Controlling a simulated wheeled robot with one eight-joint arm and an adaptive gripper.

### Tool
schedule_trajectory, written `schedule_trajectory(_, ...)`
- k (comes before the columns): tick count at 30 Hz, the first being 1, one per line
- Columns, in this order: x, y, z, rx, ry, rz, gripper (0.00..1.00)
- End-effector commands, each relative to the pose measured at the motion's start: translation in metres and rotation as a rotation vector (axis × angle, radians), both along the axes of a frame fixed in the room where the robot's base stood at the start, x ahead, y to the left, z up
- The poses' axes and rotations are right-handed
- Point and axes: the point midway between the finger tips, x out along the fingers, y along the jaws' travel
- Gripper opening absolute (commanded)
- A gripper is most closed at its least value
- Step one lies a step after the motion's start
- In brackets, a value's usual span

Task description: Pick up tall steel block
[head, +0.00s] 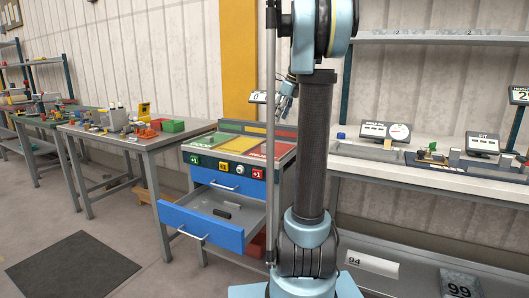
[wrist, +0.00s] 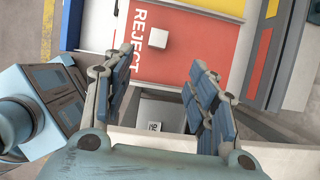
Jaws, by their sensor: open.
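A pale, square-topped block (wrist: 158,38) stands on the red REJECT area (wrist: 180,62) in the wrist view. I see it from above, so its height and whether it is the tall steel block are unclear. My gripper (wrist: 162,80) is open and empty, its two blue-padded fingers spread wide over the near part of the red area. The block lies beyond the fingertips, roughly centred between them, and touches neither. In the head view my gripper (head: 287,92) shows small above the sorting cabinet, partly hidden by my arm.
The cabinet top has green (head: 206,149), yellow and red areas. Its blue lower drawer (head: 202,226) is pulled out, holding a dark block (head: 231,206) and a grey piece. A bench (head: 430,172) with displays stands right; a worktable (head: 152,142) with bins stands left.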

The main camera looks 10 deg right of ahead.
Motion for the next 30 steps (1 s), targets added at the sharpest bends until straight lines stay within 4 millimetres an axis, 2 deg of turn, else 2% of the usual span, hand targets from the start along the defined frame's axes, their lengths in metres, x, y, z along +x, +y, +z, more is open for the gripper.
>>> schedule_trajectory(5, 0.007, 0.006, -0.02, 0.003, 0.003, -0.007, 0.53)
schedule_trajectory(18, 0.024, 0.03, -0.091, 0.001, 0.001, -0.005, 0.53)
schedule_trajectory(30, 0.031, 0.04, -0.12, 0.001, 0.001, -0.005, 0.53)
